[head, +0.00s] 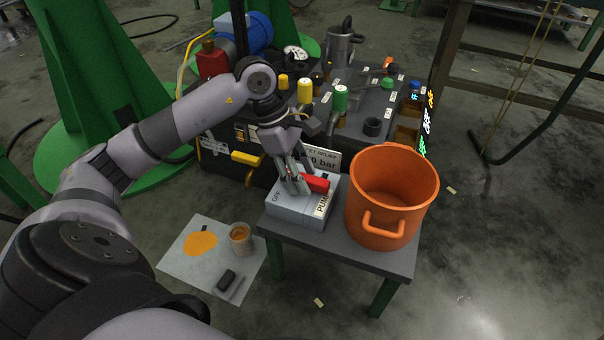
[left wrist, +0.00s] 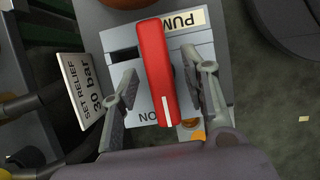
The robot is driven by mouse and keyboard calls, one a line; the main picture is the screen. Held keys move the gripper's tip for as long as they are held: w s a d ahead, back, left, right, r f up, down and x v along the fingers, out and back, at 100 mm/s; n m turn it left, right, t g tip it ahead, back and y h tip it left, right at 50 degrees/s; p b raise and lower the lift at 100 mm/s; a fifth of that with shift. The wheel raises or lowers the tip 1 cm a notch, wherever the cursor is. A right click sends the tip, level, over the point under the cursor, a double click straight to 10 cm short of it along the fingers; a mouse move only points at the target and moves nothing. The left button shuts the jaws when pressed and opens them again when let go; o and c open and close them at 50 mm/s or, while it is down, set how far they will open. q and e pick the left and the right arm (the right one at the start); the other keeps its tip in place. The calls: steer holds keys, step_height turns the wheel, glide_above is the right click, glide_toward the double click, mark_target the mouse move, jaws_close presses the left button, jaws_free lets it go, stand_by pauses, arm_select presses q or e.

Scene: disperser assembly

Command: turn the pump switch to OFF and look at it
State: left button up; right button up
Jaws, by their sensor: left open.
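The pump switch is a grey box (head: 290,215) with a red handle (head: 316,184), on a small grey table in the head view. An OFF label shows at its left and a PUMP label at its right front. My left gripper (head: 295,188) reaches down over the box beside the handle. In the left wrist view the red handle (left wrist: 157,65) lies between the spread fingers of my left gripper (left wrist: 165,88), with gaps on both sides. The white mark on the handle points to the bottom of that picture, near the ON label. My right gripper is not in view.
An orange bucket (head: 385,215) stands on the table just right of the switch. A relief sign (head: 322,160) reading bar stands behind it. A black bench (head: 345,125) with coloured valves is at the back. A white sheet (head: 182,259) with a cup (head: 240,240) lies on the floor.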

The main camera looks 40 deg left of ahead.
arm_select(q)
jaws_close()
stand_by(0.4)
